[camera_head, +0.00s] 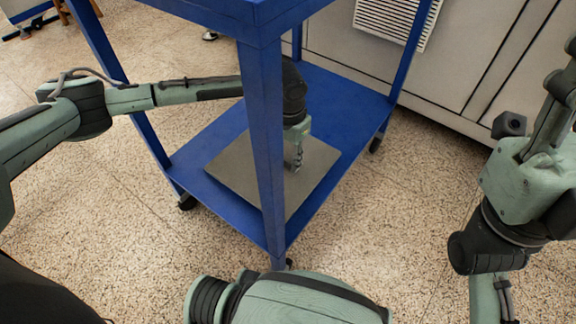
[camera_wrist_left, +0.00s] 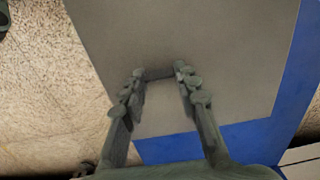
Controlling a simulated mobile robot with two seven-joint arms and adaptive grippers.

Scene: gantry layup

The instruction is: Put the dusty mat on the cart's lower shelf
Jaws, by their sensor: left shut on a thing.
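The dusty mat (camera_head: 237,160) is a flat grey-brown sheet at the cart's blue lower shelf (camera_head: 345,110). It looks level, over or on the shelf; I cannot tell whether it rests fully on it. My left gripper (camera_head: 296,164) reaches down between the cart posts and is shut on the mat. In the left wrist view, the fingertips (camera_wrist_left: 158,72) sit at a short dark strip on the mat (camera_wrist_left: 220,45). There, blue shelf shows along the mat's right and lower edges, and floor shows directly beyond its left edge. My right gripper is out of view.
The cart's blue front post (camera_head: 262,140) hides part of the mat. The blue upper shelf (camera_head: 240,15) is above my left wrist. Grey cabinets (camera_head: 460,60) with a vent (camera_head: 392,18) stand behind. Speckled floor (camera_head: 390,215) is clear right of the cart.

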